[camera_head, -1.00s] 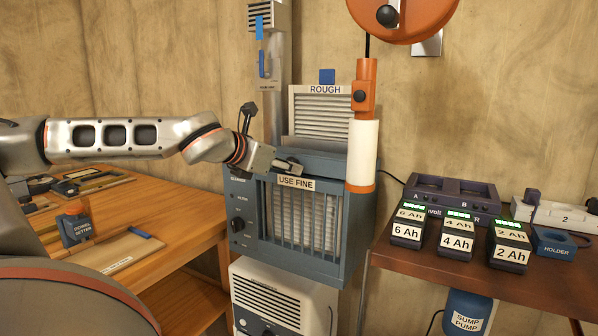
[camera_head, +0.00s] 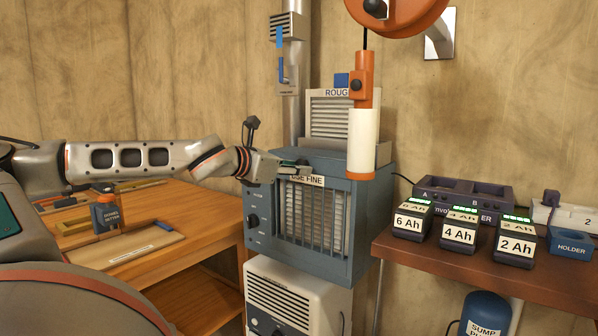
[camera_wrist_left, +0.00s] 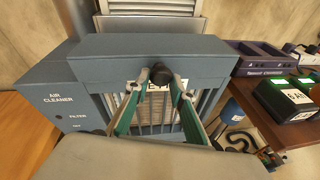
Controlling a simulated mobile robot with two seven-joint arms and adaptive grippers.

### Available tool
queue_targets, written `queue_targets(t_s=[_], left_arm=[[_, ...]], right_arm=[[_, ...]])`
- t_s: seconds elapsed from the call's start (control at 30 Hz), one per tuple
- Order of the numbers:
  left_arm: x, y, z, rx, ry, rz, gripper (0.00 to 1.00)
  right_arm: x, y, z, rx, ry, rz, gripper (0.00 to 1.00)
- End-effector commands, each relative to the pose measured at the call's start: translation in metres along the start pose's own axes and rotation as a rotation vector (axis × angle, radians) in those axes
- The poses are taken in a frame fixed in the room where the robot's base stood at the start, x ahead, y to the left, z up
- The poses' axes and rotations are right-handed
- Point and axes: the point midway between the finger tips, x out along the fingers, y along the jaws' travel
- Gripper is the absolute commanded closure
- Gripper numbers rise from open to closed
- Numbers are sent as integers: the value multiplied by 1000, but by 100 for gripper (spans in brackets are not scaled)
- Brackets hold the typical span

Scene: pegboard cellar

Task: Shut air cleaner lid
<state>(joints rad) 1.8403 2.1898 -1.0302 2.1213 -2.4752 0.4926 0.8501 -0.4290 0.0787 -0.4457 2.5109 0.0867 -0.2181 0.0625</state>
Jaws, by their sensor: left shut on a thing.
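The air cleaner (camera_head: 258,222) is a blue-grey box with a barred front and a label reading USE FINE (camera_head: 312,181). In the left wrist view I look down on its top front edge, the lid (camera_wrist_left: 115,62), with a dark round knob (camera_wrist_left: 162,71) at the middle. My left gripper (camera_head: 302,168) is at that front edge; its fingertips (camera_wrist_left: 164,82) are shut on the knob. The gripper partly covers the label. I cannot tell whether the lid sits fully flush. My right gripper is not in view.
A panel labelled ROUGH (camera_head: 330,115) stands behind the cleaner. An orange and white hanging tool (camera_head: 362,135) hangs close to its right front. A wooden bench (camera_head: 190,235) is at left; a shelf (camera_head: 450,258) with battery packs is at right. A white unit (camera_head: 297,300) is below.

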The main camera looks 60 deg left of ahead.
Motion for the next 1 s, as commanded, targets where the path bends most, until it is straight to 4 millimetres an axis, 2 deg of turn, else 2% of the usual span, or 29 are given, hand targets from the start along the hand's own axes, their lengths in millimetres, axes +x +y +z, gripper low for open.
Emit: queue_targets(t_s=[0.03,0.3,0.33,0.4,0.83,1.0], left_arm=[[4,-7,-11,-1,19,-13,100],[4,-8,-12,-2,22,-13,100],[4,-8,-12,-3,23,-13,74],[4,-8,-12,-3,21,-13,60],[-1,-2,-5,-1,9,-4,60],[-20,-1,-4,-1,7,-1,60]], right_arm=[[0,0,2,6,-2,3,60],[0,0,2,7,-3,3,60],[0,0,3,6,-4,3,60],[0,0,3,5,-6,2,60],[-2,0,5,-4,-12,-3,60],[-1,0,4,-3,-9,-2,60]])
